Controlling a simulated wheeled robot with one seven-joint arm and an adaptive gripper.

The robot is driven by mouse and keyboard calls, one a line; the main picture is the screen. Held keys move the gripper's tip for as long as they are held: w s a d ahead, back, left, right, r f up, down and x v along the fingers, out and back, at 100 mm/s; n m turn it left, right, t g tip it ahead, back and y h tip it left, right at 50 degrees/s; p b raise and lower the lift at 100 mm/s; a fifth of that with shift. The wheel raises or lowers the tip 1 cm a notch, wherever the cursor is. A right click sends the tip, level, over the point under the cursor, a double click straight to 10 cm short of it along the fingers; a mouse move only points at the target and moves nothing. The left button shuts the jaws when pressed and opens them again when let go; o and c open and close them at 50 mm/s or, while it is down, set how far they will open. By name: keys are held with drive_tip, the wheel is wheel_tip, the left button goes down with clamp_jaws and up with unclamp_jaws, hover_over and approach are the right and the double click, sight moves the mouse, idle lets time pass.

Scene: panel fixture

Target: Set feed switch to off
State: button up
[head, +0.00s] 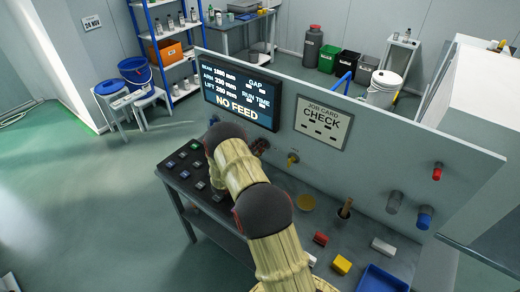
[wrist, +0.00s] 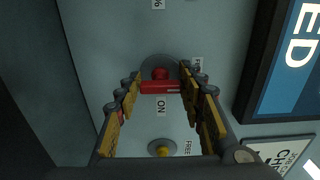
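In the wrist view a red switch (wrist: 158,86) with a bar-shaped handle sits on a round grey base on the panel. Its bar lies across the picture, with a pale mark near its right end. A label "ON" is just below it; another label starting with "F" is partly hidden by the right finger. My gripper (wrist: 166,80) is open, its two fingers on either side of the switch, with gaps visible. I cannot tell how near the tips are in depth. In the head view my arm hides most of the gripper and switch.
A yellow knob (wrist: 161,148) sits below the switch, labelled "FREE"; it also shows in the head view (head: 292,158). The display (head: 240,92) reads "NO FEED". A job card (head: 322,122) reads "CHECK". A bench with buttons and blocks (head: 341,264) runs below the panel.

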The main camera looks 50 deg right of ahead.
drive_tip(key=o, duration=0.4)
drive_tip(key=shift+c, duration=0.2)
drive_tip(key=a, duration=0.8)
drive_tip(key=s+a, duration=0.1)
drive_tip(key=a, duration=0.3)
